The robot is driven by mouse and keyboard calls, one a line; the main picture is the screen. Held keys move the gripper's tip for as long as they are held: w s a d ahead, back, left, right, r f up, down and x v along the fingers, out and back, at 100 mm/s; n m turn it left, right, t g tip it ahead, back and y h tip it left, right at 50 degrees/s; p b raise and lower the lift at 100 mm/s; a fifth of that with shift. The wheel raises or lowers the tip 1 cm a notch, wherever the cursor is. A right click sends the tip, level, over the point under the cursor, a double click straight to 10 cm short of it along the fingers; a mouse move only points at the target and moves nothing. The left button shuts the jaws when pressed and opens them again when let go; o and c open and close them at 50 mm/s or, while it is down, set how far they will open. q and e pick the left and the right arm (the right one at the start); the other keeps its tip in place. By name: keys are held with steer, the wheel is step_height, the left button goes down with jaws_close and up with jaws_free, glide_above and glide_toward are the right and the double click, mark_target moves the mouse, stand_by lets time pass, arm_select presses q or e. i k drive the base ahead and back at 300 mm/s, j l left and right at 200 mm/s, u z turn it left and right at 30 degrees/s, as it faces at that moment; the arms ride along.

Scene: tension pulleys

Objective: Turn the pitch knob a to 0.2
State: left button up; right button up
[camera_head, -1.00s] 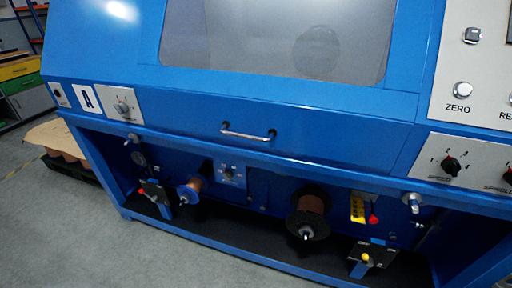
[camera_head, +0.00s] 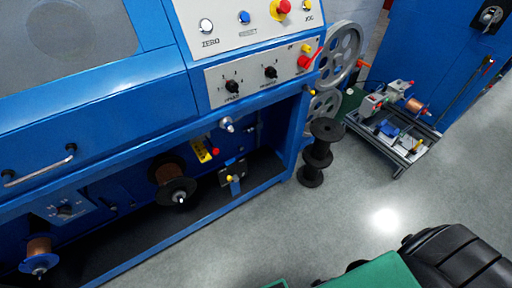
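The blue machine (camera_head: 130,135) fills the left of the view. Its upper right grey panel carries two black pointer knobs, a left one (camera_head: 232,86) and a right one (camera_head: 270,72), each with a small scale around it. The lettering under them is too small to read, so I cannot tell whether either is pitch knob a. A grey plate with another small knob (camera_head: 65,209) sits low on the left, its marks also unreadable. Neither gripper shows in the view.
Copper spools (camera_head: 170,172) sit in the machine's lower opening. A black reel stand (camera_head: 320,150) and grey wheels (camera_head: 340,52) stand at its right end. A low cart (camera_head: 400,130) holds equipment beyond. Grey floor (camera_head: 330,220) is clear in front. A green and black shape fills the bottom right.

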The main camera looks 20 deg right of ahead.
mark_target(66, 211)
steer(key=z, duration=0.15)
steer(key=u, duration=1.45)
